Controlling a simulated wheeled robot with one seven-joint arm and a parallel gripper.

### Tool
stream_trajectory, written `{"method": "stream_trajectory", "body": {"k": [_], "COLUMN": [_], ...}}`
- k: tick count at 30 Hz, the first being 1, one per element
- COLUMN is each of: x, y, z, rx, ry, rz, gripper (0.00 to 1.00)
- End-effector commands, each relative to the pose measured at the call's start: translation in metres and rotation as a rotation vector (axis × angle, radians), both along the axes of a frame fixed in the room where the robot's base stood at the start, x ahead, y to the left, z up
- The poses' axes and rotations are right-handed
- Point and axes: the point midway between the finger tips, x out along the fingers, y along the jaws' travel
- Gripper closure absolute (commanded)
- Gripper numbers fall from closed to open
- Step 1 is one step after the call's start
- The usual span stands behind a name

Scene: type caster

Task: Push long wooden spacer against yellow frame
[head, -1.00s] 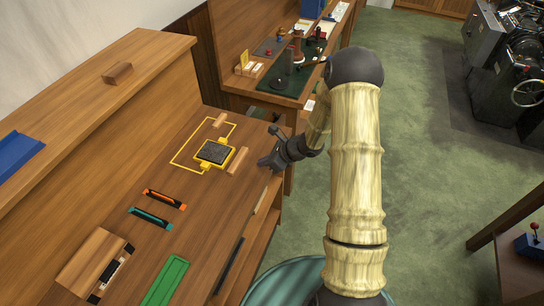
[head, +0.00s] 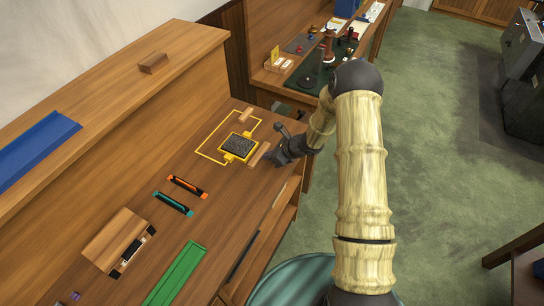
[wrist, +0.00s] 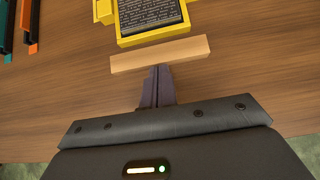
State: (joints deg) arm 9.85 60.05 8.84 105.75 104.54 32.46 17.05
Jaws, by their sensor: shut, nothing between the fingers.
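The long wooden spacer (head: 259,154) lies flat on the bench on the near right side of the yellow frame (head: 223,153), which holds a dark block of type (head: 239,145). In the wrist view the spacer (wrist: 160,54) runs roughly parallel to the near edge of the yellow frame (wrist: 152,39), with a narrow strip of wood showing between them. My gripper (head: 274,158) is shut and empty. In the wrist view its fingertips (wrist: 158,70) are at the middle of the spacer's near side; I cannot tell whether they touch.
A thin yellow outline (head: 204,142) surrounds the frame's area, with a shorter wooden block (head: 245,115) at its far side. Orange (head: 187,187) and teal (head: 173,203) tools, a green tray (head: 177,272) and a wooden box (head: 114,238) lie nearer on the bench.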

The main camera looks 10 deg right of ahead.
Motion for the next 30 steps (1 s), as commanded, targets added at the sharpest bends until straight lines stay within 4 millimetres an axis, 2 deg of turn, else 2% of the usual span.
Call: {"method": "stream_trajectory", "body": {"k": [6, 18, 23, 27, 30], "x": [0.010, 0.010, 0.004, -0.005, -0.011], "y": [0.014, 0.012, 0.001, -0.019, -0.033], "z": [-0.002, -0.001, -0.002, -0.003, 0.010], "rx": [-0.001, -0.001, -0.002, 0.000, -0.002], "ry": [-0.002, -0.001, -0.001, -0.001, -0.005], "rz": [-0.001, -0.003, -0.003, -0.004, -0.009], "gripper": [1.00, 1.00, 1.00, 1.00, 1.00]}}
